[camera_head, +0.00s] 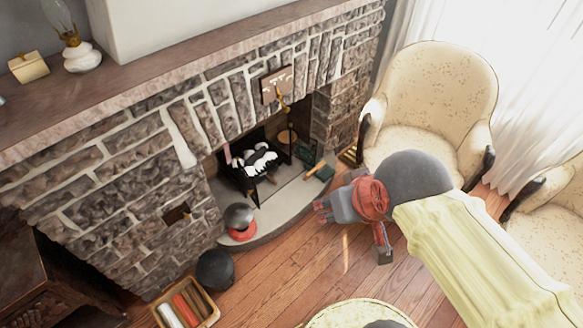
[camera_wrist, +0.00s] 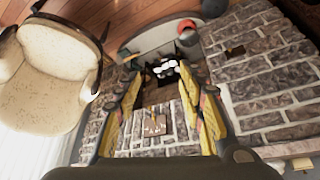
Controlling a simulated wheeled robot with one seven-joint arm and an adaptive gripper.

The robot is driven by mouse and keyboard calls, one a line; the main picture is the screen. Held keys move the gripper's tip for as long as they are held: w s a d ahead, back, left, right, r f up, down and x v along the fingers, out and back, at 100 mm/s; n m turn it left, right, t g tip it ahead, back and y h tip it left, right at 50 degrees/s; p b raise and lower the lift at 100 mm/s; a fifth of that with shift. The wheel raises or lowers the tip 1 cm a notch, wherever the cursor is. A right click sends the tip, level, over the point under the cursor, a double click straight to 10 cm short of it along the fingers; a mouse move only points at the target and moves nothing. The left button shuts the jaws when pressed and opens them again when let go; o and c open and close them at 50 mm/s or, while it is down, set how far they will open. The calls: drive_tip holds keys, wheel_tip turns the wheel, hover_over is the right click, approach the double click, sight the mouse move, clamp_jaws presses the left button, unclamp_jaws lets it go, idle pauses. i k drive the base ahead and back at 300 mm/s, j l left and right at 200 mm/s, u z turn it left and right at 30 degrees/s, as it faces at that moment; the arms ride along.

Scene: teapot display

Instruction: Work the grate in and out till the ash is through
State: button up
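The grate (camera_head: 252,172) is a black basket in the fireplace opening, holding white and dark lumps. It also shows small in the wrist view (camera_wrist: 165,70), between and beyond my fingers. My gripper (camera_head: 322,210) is in front of the hearth, to the right of the grate and apart from it. In the wrist view my gripper (camera_wrist: 160,88) has its two yellow-and-black fingers spread wide with nothing between them. I cannot make out any ash under the grate.
A stone hearth slab (camera_head: 275,210) lies before the opening. A dark rounded pot with a red base (camera_head: 240,222), a black round pot (camera_head: 215,268) and a wooden box (camera_head: 187,305) stand left. A cream armchair (camera_head: 430,100) stands right.

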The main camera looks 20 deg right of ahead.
sight(260, 165)
drive_tip(key=i+l+z, duration=0.2)
drive_tip(key=i+l, duration=0.65)
drive_tip(key=i, duration=0.15)
